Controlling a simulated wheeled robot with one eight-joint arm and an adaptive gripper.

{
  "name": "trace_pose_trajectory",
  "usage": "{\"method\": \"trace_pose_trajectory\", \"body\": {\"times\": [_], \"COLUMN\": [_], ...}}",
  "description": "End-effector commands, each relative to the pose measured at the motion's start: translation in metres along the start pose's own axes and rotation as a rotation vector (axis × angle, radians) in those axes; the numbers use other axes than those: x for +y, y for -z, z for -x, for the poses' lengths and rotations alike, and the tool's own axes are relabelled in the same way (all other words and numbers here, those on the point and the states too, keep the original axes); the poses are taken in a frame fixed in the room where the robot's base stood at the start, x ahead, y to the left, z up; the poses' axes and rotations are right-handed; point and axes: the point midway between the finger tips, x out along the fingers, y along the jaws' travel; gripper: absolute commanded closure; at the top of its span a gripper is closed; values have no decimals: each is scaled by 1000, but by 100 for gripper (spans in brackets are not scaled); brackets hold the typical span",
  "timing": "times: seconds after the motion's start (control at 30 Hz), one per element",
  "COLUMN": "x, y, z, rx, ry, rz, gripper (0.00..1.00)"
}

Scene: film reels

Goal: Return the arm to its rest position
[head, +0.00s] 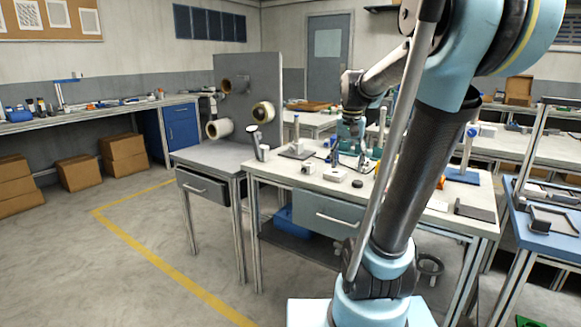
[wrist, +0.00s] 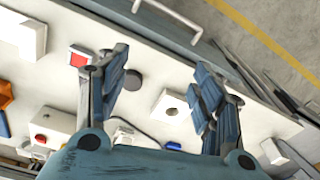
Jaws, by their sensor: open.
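My arm (head: 425,165) rises on the right in the head view and bends forward and down over the white-topped workbench (head: 395,194). My gripper (head: 349,160) points down above the bench top. In the wrist view my gripper (wrist: 162,72) has its two fingers well apart, with nothing held between them. A white block with a dark hole (wrist: 170,105) and a dark round disc (wrist: 132,80) lie on the bench beyond the fingers.
Left of the bench, an upright grey panel (head: 262,75) carries reels, including a pale one (head: 219,128). Small items and a blue-based stand (head: 462,174) share the bench. A blue-topped table (head: 545,235) stands right. Floor (head: 130,270) at front left is clear.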

Motion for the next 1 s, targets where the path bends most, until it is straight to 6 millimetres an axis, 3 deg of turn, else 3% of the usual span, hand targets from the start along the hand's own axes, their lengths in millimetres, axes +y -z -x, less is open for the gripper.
{"method": "trace_pose_trajectory", "body": {"times": [0.2, 0.6, 0.8, 1.0], "x": [20, 53, 65, 68], "y": [-59, -152, -186, -201], "z": [-26, -93, -129, -147], "rx": [27, 79, 102, 113], "ry": [8, 17, 18, 18], "rz": [88, 251, 319, 353], "gripper": [39, 39, 39, 39]}}
